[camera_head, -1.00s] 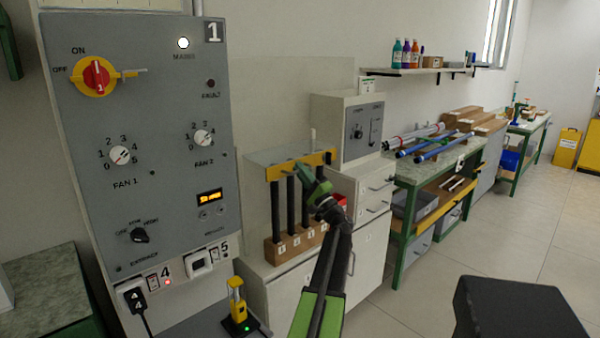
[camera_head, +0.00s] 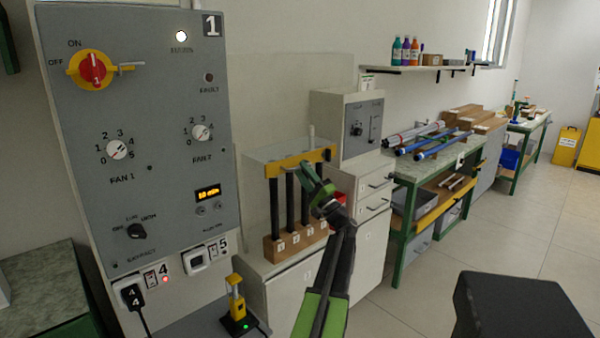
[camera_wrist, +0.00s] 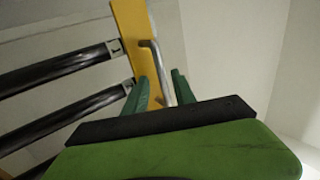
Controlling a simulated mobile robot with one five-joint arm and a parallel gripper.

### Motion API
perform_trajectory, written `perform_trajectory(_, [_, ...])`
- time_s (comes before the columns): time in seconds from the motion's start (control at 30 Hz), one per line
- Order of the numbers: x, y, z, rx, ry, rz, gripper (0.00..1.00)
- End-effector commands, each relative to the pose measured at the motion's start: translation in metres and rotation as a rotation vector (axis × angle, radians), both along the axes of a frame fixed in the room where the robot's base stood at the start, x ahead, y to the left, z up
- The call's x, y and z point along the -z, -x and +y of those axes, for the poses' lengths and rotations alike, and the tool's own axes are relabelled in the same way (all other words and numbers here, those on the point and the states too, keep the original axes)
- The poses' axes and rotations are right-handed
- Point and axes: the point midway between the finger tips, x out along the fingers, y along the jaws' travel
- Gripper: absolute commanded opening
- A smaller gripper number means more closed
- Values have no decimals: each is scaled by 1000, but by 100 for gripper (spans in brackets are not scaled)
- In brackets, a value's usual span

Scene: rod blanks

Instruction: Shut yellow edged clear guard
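The clear guard (camera_head: 262,153) has a yellow edge strip (camera_head: 285,168) along its front, above the black rods. The guard is raised, with its clear sheet reaching back to the wall. In the wrist view the yellow strip (camera_wrist: 135,35) carries a bent metal handle (camera_wrist: 156,65). My gripper (camera_head: 306,176) is at the strip's front, right of its middle. In the wrist view my gripper's green fingers (camera_wrist: 160,86) are apart, on either side of the handle's lower part. Whether they touch it cannot be told.
Several black rods (camera_head: 290,202) stand in a wooden block (camera_head: 283,249) on a white cabinet. A grey control panel (camera_head: 140,130) stands close on the left. A white box with a dial (camera_head: 356,130) and a red item (camera_head: 338,197) are to the right. Open floor (camera_head: 440,255) lies right.

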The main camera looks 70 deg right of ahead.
Motion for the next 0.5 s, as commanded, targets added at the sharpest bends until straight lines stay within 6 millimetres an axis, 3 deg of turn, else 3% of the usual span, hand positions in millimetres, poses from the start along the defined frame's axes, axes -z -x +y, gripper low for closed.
perform_trajectory(0.03, [16,11,8,5,0,0,32])
perform_trajectory(0.2, [44,46,30,6,-1,-2,32])
perform_trajectory(0.5, [79,97,60,7,-1,-2,32])
